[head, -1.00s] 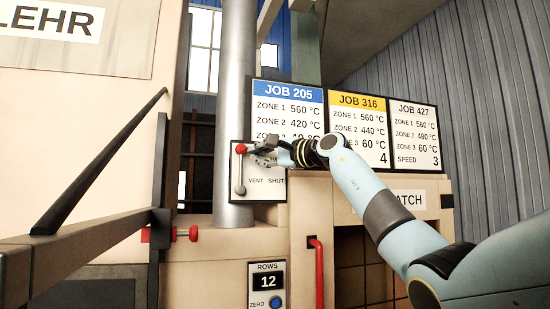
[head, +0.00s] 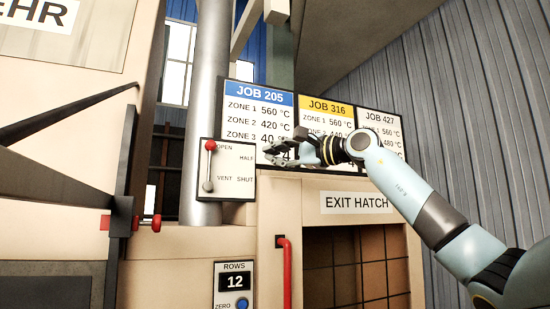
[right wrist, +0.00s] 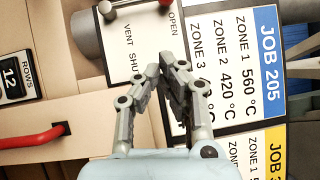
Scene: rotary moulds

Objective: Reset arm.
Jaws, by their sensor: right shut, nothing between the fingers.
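My right arm comes in from the right in the head view. Its gripper (head: 268,152) is in front of the lower part of the job boards, just right of the lever panel and apart from the lever. In the right wrist view its fingers (right wrist: 168,72) are shut, with nothing between them. The vent lever (head: 209,166) stands upright, its red knob at the top beside the word OPEN. The red knob also shows at the top edge of the right wrist view (right wrist: 165,3). My left gripper is not in view.
The boards JOB 205 (head: 258,97), JOB 316 (head: 326,108) and JOB 427 (head: 379,118) stand behind my gripper. Below are the exit hatch (head: 345,270), a red handle (head: 284,270) and the ROWS counter (head: 235,282) reading 12. A grey pipe (head: 205,90) rises behind the lever panel.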

